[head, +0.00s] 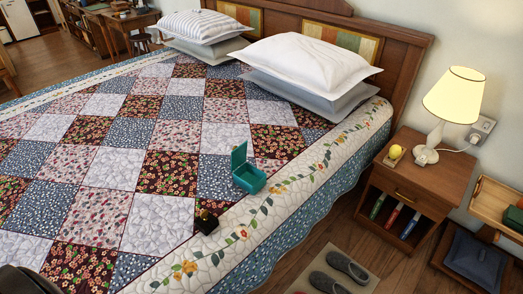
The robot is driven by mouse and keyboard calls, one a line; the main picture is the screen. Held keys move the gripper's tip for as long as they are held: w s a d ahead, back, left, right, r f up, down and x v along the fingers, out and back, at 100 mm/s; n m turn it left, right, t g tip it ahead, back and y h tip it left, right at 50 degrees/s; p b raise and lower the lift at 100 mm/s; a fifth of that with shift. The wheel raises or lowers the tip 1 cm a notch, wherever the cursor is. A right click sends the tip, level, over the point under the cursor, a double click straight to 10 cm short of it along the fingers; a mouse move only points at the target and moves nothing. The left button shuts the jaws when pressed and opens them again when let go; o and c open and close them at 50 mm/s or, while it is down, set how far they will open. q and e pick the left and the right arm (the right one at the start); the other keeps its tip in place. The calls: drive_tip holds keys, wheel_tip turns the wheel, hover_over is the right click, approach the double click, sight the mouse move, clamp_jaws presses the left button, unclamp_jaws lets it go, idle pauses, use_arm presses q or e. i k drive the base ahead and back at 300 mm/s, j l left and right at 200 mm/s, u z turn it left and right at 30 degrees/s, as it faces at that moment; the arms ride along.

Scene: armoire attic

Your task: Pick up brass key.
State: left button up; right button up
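I cannot clearly make out a brass key in the head view. A small open teal box (246,173) with its lid raised sits on the patchwork quilt near the bed's right edge. A small dark object (206,222) with a yellowish patch lies on the quilt nearer to me; I cannot tell what it is. The inside of the teal box is mostly hidden. Neither of my grippers shows in the head view. A dark rounded shape at the bottom left corner is cut off, and I cannot tell what it is.
A wooden nightstand (440,172) stands right of the bed, with a lamp (454,98), a yellow round item (396,152) and books below. Grey slippers (347,267) lie on a floor mat. A wooden tray (492,200) is at the right. Pillows (307,66) fill the headboard end.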

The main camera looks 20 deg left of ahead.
sight(205, 214)
drive_tip(key=u, duration=1.25)
drive_tip(key=k+j, duration=0.1)
drive_tip(key=j, duration=0.35)
drive_tip(key=k+j, duration=0.1)
drive_tip(key=j, duration=0.75)
drive_tip(key=k+j, duration=0.15)
drive_tip(key=j, duration=0.25)
drive_tip(key=k+j, duration=0.1)
drive_tip(key=j, duration=0.35)
